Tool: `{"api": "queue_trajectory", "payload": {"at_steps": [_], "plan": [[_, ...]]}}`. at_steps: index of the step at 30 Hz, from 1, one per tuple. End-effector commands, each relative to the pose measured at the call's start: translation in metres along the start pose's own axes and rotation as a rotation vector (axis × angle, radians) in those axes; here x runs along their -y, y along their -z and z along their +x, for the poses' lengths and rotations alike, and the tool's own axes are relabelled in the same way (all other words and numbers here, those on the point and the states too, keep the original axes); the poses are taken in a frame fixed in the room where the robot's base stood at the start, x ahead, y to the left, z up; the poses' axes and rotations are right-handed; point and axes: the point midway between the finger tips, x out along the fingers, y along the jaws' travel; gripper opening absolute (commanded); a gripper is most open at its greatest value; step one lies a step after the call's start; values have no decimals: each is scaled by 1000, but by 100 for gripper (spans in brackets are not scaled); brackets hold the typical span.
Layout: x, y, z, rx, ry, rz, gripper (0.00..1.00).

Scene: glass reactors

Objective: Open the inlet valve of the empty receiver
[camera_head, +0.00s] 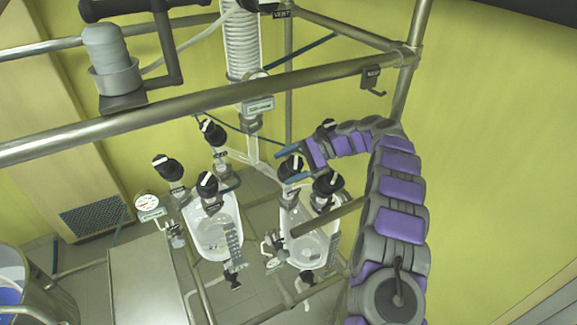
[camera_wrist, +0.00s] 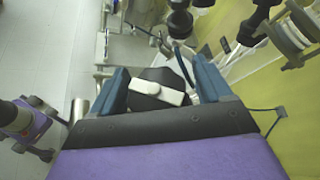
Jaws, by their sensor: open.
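Two glass receivers hang side by side, a left one (camera_head: 215,235) and a right one (camera_head: 312,245). I cannot tell from their glass which is empty. Black valve knobs with white bars sit on top. The left receiver has a front knob (camera_head: 207,184); the right receiver has a left knob (camera_head: 291,168) and a right knob (camera_head: 328,183). My gripper (camera_head: 287,153) is open just above the right receiver's left knob. In the wrist view a black knob with a white bar (camera_wrist: 157,93) lies between the blue fingers of my gripper (camera_wrist: 162,85), with gaps visible; contact is unclear.
A steel rail (camera_head: 200,110) crosses above the receivers. More knobs stand at the left (camera_head: 168,167) and back (camera_head: 213,132). A pressure gauge (camera_head: 147,201) is left of the vessels. A coiled glass condenser (camera_head: 242,50) rises behind. The yellow wall at right is bare.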

Motion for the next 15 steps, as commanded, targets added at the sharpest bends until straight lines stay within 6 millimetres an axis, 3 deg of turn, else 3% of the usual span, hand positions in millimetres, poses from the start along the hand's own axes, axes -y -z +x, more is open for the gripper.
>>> {"api": "queue_trajectory", "payload": {"at_steps": [11,15], "plan": [[19,-25,-13,-3,3,-4,78],[16,-32,-15,-2,6,-5,78]]}}
